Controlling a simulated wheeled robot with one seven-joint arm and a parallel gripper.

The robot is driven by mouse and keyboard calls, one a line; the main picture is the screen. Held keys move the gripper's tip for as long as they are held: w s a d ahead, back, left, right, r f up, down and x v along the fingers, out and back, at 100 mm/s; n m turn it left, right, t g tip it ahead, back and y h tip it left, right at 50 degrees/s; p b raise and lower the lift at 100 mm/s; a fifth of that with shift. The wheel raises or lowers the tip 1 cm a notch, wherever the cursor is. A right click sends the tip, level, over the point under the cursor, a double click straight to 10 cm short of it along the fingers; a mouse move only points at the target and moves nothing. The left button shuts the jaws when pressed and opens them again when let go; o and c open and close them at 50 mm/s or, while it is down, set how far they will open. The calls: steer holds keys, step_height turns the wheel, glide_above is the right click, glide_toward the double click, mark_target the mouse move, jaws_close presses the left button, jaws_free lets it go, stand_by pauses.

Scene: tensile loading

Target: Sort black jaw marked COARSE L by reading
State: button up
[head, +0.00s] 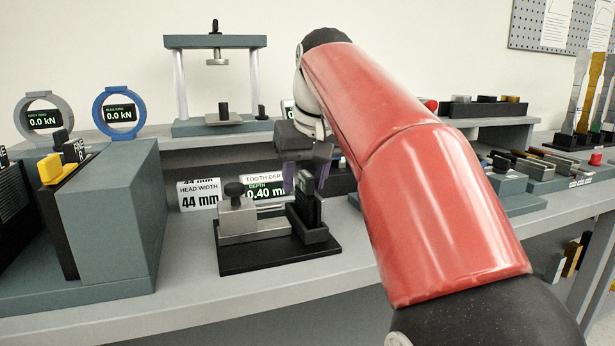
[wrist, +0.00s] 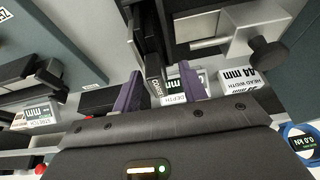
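A black jaw (head: 306,209) stands upright at the right end of the tooth-depth gauge (head: 252,222). Its label shows in the wrist view on the jaw (wrist: 154,78), where I can partly read "COARSE"; any letter after it is not legible. The gauge's display (head: 265,189) reads DEPTH, and "0.40 mm" with its left edge partly hidden. My gripper (head: 306,177) is above the jaw, with purple fingers pointing down. In the wrist view my gripper (wrist: 160,88) is open, and the jaw's top lies between the fingers with gaps visible on both sides.
A "HEAD WIDTH 44 mm" sign (head: 199,195) stands behind the gauge. A grey block with yellow and black jaws (head: 62,165) is at left. Two ring gauges (head: 118,112) and a press frame (head: 215,80) stand on the back shelf. Trays of parts (head: 560,170) fill the right.

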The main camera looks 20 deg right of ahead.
mark_target(313, 198)
steer(key=shift+d, duration=0.1)
steer(key=shift+s+r, duration=0.1)
steer(key=shift+r, duration=0.25)
steer(key=v, duration=0.5)
steer(key=shift+s+r+p, duration=0.1)
steer(key=shift+r+p, duration=0.25)
steer(key=shift+r, duration=0.05)
steer(key=shift+s+r, duration=0.35)
steer(key=shift+r, duration=0.2)
